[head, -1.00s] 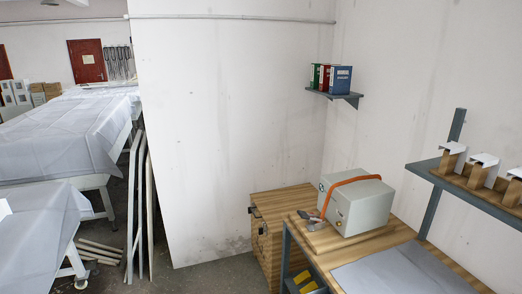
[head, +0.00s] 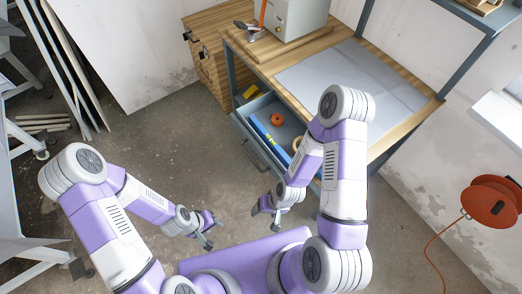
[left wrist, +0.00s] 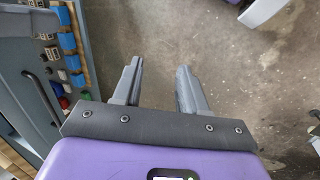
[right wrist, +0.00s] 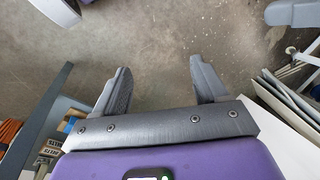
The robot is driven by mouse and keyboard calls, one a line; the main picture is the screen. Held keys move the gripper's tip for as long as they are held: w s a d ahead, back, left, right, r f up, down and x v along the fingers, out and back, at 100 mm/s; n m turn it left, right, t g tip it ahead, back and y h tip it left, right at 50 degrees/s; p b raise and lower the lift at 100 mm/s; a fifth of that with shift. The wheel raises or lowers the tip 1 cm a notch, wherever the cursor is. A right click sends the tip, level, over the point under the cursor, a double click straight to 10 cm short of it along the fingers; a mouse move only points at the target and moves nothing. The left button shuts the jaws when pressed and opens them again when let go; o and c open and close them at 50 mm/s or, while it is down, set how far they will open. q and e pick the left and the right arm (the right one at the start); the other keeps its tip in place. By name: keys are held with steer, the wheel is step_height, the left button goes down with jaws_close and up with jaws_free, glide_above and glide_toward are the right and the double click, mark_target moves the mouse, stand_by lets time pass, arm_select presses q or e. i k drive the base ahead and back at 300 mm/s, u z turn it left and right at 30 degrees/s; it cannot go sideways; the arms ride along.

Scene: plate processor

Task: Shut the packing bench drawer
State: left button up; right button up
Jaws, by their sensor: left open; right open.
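The packing bench (head: 300,55) has a wooden top and a blue-grey frame. Its blue-grey drawer (head: 257,148) is pulled out on the bench's left side in the head view, with a bar handle on its front. The drawer holds a long blue item, an orange ring and a yellowish roll; my right arm hides its near end. My left gripper (head: 209,229) is open and empty, left of and below the drawer in the head view. My right gripper (head: 268,210) is open and empty, below the drawer front and apart from it. Both wrist views show empty jaws (left wrist: 160,68) over the floor.
A wooden cabinet (head: 205,62) stands beyond the bench. A grey box (head: 290,15) and a grey mat (head: 345,78) lie on the benchtop. White panels (head: 70,70) lean at the left. An orange reel (head: 490,202) is at the right. Floor before the drawer is bare.

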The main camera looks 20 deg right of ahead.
mark_target(263, 106)
steer(key=k, duration=1.2)
steer(key=z, duration=0.75)
steer(key=i, duration=1.25)
steer(key=u, duration=0.8)
